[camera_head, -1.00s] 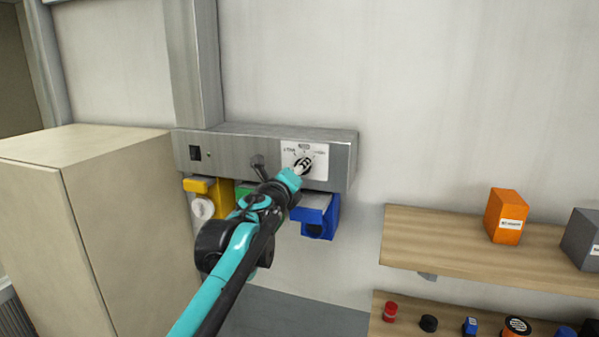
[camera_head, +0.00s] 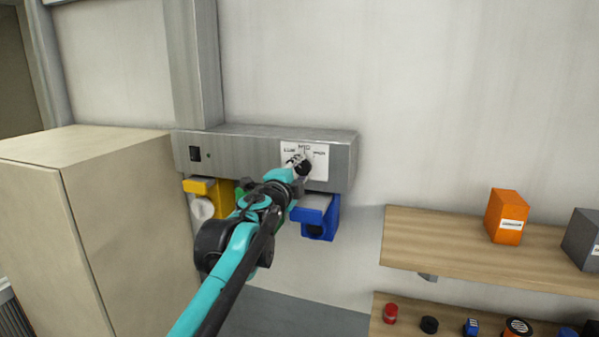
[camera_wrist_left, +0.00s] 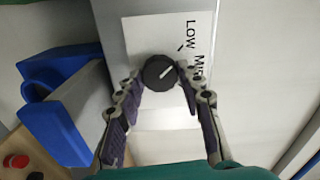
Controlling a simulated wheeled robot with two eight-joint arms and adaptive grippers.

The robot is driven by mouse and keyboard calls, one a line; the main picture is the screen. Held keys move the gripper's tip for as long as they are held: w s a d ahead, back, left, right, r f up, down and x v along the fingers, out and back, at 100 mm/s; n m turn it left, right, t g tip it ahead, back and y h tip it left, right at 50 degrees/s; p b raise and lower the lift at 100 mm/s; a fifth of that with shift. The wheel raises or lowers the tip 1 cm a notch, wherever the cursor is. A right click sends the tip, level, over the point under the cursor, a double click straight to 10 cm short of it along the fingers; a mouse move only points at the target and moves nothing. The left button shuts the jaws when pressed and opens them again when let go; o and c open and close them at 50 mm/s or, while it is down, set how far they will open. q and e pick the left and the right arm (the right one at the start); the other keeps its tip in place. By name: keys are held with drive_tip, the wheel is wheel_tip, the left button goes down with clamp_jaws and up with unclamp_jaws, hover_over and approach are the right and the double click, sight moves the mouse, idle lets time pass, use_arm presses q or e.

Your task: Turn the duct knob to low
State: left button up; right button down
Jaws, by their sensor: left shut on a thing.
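The duct knob (camera_head: 305,167) is a dark round dial on a white label plate (camera_head: 320,160) at the right of a grey metal duct box. In the left wrist view the knob (camera_wrist_left: 159,72) sits between my left fingertips, and its white pointer line slants up and right, toward the tick by LOW. The words LOW and MID show on the plate (camera_wrist_left: 150,35) there; HIGH is out of that view. My left gripper (camera_head: 297,163) is shut on the knob, one finger on each side. It partly covers the knob in the head view. My right gripper is not in view.
A black switch (camera_head: 195,153) is at the box's left. Yellow, green and blue holders hang below; the blue one (camera_head: 318,215) is close beside my arm. A beige cabinet (camera_head: 100,220) stands left. A wooden shelf (camera_head: 450,245) with an orange box (camera_head: 507,217) is at right.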

use_arm(q)
drive_tip(key=shift+n, duration=0.4)
drive_tip(key=o, duration=1.2)
drive_tip(key=shift+c, duration=0.2)
drive_tip(key=v, duration=1.2)
